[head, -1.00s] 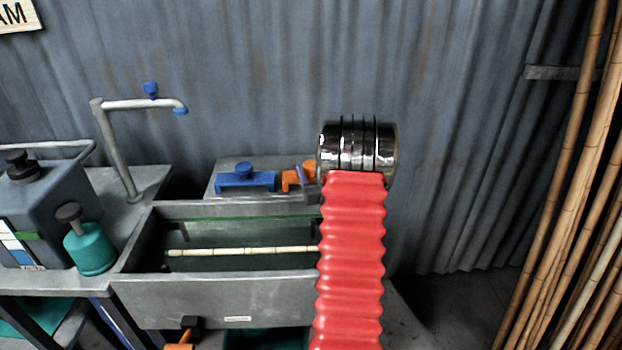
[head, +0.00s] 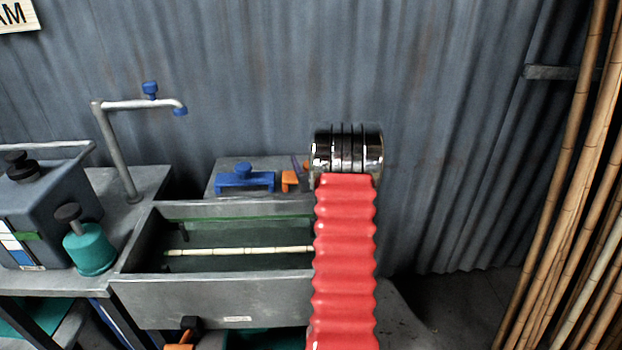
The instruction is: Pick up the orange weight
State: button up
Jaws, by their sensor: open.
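The orange weight (head: 289,181) lies on the grey ledge behind the water trough, just right of a blue piece. Only its left end and a small patch of orange higher up show; my arm hides the rest. A thin dark finger of my gripper (head: 296,163) shows just above the weight's visible part, at the left edge of my arm. The jaws are open, with the other finger hidden behind the arm. I cannot tell whether the finger touches the weight.
A blue piece with a knob (head: 244,180) sits close left of the weight. The grey trough (head: 210,295) in front holds a pale rod (head: 238,251). A tap pipe (head: 118,150) rises at left. A corrugated wall stands close behind; bamboo poles (head: 560,200) lean at right.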

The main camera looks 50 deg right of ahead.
jog(key=shift+w+d, duration=0.1)
jog(key=shift+w, duration=0.05)
jog(key=shift+c, duration=0.6)
grip_shut()
jog(key=shift+r, duration=0.1)
dwell(0.6)
